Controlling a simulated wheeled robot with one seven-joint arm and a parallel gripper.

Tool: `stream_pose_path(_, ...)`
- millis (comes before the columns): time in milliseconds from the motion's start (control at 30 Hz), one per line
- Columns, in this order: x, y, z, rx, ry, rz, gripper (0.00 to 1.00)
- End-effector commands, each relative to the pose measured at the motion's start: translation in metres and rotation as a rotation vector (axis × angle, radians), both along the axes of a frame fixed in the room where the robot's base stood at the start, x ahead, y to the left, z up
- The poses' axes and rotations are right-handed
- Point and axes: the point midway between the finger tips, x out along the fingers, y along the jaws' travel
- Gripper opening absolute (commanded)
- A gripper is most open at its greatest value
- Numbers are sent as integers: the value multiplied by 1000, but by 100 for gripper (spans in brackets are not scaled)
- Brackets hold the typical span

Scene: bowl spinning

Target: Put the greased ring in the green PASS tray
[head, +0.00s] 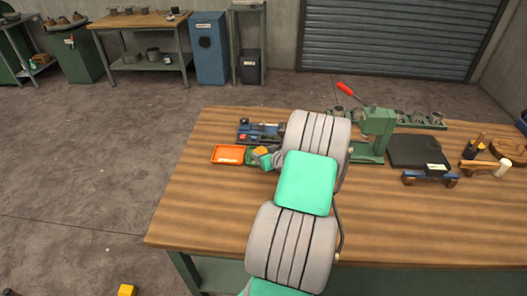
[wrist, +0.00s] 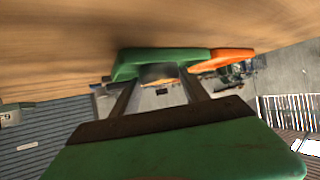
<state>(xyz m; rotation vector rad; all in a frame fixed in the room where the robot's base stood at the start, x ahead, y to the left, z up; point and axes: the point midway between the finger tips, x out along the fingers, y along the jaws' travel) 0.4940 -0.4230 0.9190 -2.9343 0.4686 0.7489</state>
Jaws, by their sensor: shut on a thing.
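The green tray (head: 249,158) stands on the workbench, right beside an orange tray (head: 228,154). My gripper, arm and wrist hide most of the green tray in the head view. In the wrist view the green tray (wrist: 128,66) lies just beyond the fingertips, with the orange tray (wrist: 232,56) to its right. My gripper (wrist: 158,82) is shut on a small grey thing (wrist: 158,72), seemingly the ring, held at or over the green tray. Whether it touches the tray, and any grease on it, I cannot tell.
A blue-black fixture (head: 258,131) with small parts stands behind the trays. A green press (head: 376,130) with a red-handled lever and a dark plate (head: 417,152) are right of my arm. The bench's front left (head: 205,215) is clear.

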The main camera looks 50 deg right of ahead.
Motion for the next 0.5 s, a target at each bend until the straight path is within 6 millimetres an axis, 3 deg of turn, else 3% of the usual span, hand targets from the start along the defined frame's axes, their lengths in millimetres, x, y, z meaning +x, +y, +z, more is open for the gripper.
stream_pose_path(233, 0, -1, -3, -1, -2, 0, 0)
stream_pose_path(267, 0, 0, -3, 1, 0, 0, 55)
stream_pose_path(500, 0, 0, -2, 2, 1, 0, 75)
